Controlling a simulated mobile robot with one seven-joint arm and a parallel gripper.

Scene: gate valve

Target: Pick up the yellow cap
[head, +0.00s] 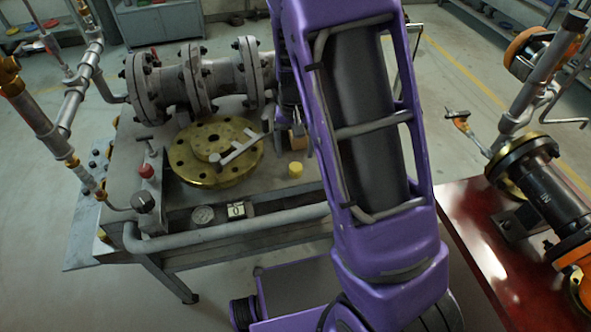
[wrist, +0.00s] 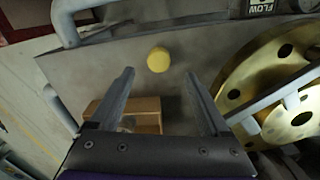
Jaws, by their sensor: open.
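The yellow cap (head: 296,170) stands on the grey workbench top (head: 262,190), to the right of the large brass flange. In the wrist view the yellow cap (wrist: 158,60) lies just beyond the fingertips and roughly midway between them. My gripper (wrist: 160,73) is open, with nothing between its fingers. In the head view my purple arm covers part of the bench right of the cap, and the gripper fingers are largely hidden there.
The brass flange (head: 217,152) with a grey handled tool on it lies left of the cap. A small wooden box (wrist: 140,112) shows below the fingers in the wrist view. A grey pipe (head: 230,222) runs along the bench's front edge. A red table (head: 490,255) stands at right.

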